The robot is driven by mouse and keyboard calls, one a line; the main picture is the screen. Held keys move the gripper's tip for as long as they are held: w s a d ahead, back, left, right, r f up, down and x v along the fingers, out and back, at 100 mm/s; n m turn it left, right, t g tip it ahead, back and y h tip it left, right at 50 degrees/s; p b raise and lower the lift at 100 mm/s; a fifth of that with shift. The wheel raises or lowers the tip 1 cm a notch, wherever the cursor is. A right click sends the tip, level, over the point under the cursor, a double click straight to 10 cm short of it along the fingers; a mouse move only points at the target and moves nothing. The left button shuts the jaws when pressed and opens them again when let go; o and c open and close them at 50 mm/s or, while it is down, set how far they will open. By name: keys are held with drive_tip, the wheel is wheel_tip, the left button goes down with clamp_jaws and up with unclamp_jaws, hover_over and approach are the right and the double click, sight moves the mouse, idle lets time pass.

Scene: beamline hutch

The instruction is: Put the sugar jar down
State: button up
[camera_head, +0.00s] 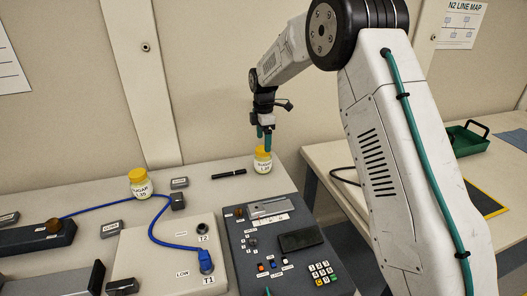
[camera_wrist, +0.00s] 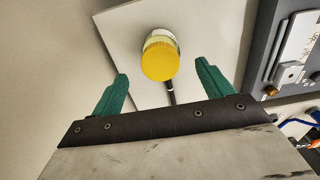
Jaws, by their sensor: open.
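Two jars with yellow lids are on the bench in the head view. One jar (camera_head: 263,164) stands upright right under my gripper (camera_head: 265,140), near the bench's back right corner. The other jar (camera_head: 140,185), labelled sugar, stands upright further left beside a blue cable. In the wrist view the yellow-lidded jar (camera_wrist: 160,58) is beyond and between the green fingertips (camera_wrist: 163,85), with clear gaps on both sides. My gripper is open and holds nothing. The label of the jar under it is too small to read surely.
A black pen (camera_head: 229,173) lies just left of the jar under my gripper. A dark control panel (camera_head: 285,250) with buttons is in front. A blue cable (camera_head: 160,235) runs to the T1 port. A green tray (camera_head: 466,140) is on the right table, across a gap.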

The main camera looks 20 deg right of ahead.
drive_tip(key=shift+r, duration=1.7)
drive_tip(key=s+d+r+m, duration=0.1)
drive_tip(key=s+r+m, duration=0.3)
drive_tip(key=s, duration=0.5)
drive_tip(key=s+r+m, duration=0.2)
drive_tip(key=s+r, duration=0.5)
drive_tip(key=s, duration=0.1)
drive_tip(key=s+d+r+m, duration=0.1)
drive_tip(key=s+r+m, duration=0.3)
drive_tip(key=s, duration=0.5)
drive_tip(key=s+f+m, duration=0.1)
drive_tip(key=s+m, duration=0.3)
drive_tip(key=s, duration=0.8)
drive_tip(key=s+d+f+m+t, duration=0.1)
drive_tip(key=s+m, duration=0.3)
drive_tip(key=s, duration=0.8)
drive_tip(key=shift+f, duration=0.4)
